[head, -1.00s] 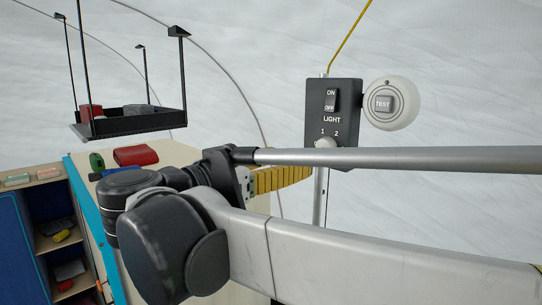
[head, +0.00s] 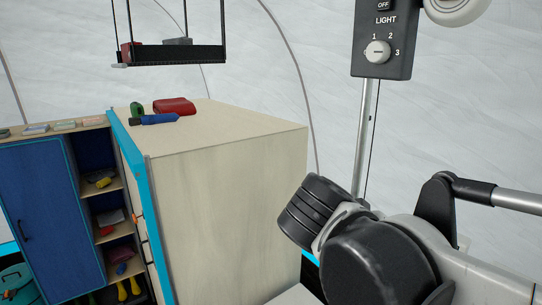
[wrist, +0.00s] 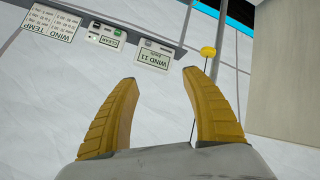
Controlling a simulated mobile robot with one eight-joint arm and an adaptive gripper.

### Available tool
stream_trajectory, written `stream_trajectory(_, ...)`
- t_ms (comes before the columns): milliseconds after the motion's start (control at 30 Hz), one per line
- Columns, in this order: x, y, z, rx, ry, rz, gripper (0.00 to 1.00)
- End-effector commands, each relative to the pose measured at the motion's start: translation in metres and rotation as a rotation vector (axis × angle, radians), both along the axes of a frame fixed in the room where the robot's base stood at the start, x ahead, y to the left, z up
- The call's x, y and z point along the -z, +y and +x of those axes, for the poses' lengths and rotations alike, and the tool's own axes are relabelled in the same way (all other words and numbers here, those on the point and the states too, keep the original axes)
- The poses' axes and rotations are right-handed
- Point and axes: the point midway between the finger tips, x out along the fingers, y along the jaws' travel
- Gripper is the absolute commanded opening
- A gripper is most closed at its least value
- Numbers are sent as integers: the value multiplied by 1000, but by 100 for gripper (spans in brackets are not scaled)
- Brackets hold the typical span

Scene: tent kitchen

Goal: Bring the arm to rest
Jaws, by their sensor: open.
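My gripper (wrist: 163,112) shows in the wrist view with its two yellow ribbed fingers apart and nothing between them. Beyond the fingers are the pale tent wall and a strip of labelled panels. The head view shows my arm's dark wrist joints at the lower right, but the gripper itself is out of sight there.
A pale wooden cabinet (head: 230,200) with blue edging stands left of my arm, holding a red pouch (head: 174,106) and a blue item (head: 154,119) on top. A hanging black shelf (head: 175,54) is above. A light switch box (head: 384,60) on a pole stands behind my arm.

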Motion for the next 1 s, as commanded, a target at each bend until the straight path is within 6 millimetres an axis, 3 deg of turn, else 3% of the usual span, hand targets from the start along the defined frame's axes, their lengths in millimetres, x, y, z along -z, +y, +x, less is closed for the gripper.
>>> stream_trajectory(33, 59, -9, -13, -33, 57, 48, 56)
stream_trajectory(200, 194, -9, -51, -217, 187, 233, 56)
stream_trajectory(300, 255, -1, -66, -323, 193, 325, 56)
stream_trajectory(400, 297, 7, -76, -407, 165, 391, 56)
stream_trajectory(500, 322, 14, -80, -464, 131, 428, 56)
stream_trajectory(600, 332, 17, -82, -496, 108, 444, 56)
stream_trajectory(1000, 331, 19, -82, -508, 101, 450, 56)
